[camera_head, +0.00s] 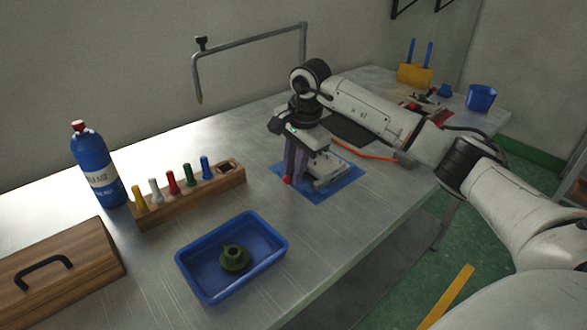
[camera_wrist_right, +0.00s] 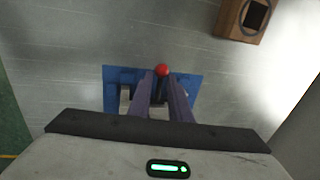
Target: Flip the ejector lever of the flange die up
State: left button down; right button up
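The flange die (camera_head: 328,172) is a grey metal block on a blue mat (camera_head: 345,184), partly hidden under my right gripper. The ejector lever shows as a red ball knob (camera_head: 287,179) low at the die's left side; the knob is also in the right wrist view (camera_wrist_right: 162,70). My right gripper (camera_head: 292,176) reaches down at the knob, its two purple fingers (camera_wrist_right: 162,88) a small gap apart. The knob appears between and just past the fingertips, and I cannot tell whether they touch it. Most of the lever's arm is hidden. My left gripper is out of view.
A blue tray (camera_head: 187,268) holding a green flange-shaped piece (camera_head: 234,259) stands in front. A wooden rack (camera_head: 190,200) with several coloured pegs, a blue bottle (camera_head: 97,168) and a wooden box (camera_head: 60,268) are at left. A thin bent metal pipe (camera_head: 250,42) arches behind.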

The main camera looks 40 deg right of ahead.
grip_shut()
jog(key=shift+r, duration=0.1)
jog(key=shift+d+r+y, duration=0.25)
jog(key=shift+y, duration=0.75)
jog(key=shift+w+d+r+m+y+b, duration=0.1)
jog(key=shift+d+r+m+y+b, duration=0.1)
jog(key=shift+y, duration=0.7)
jog(key=shift+d+r+m+y+b, duration=0.1)
jog(key=shift+d+r+y+b, duration=0.1)
jog(key=shift+y, duration=0.7)
jog(key=o, duration=0.5)
grip_release()
jog(key=shift+r, duration=0.1)
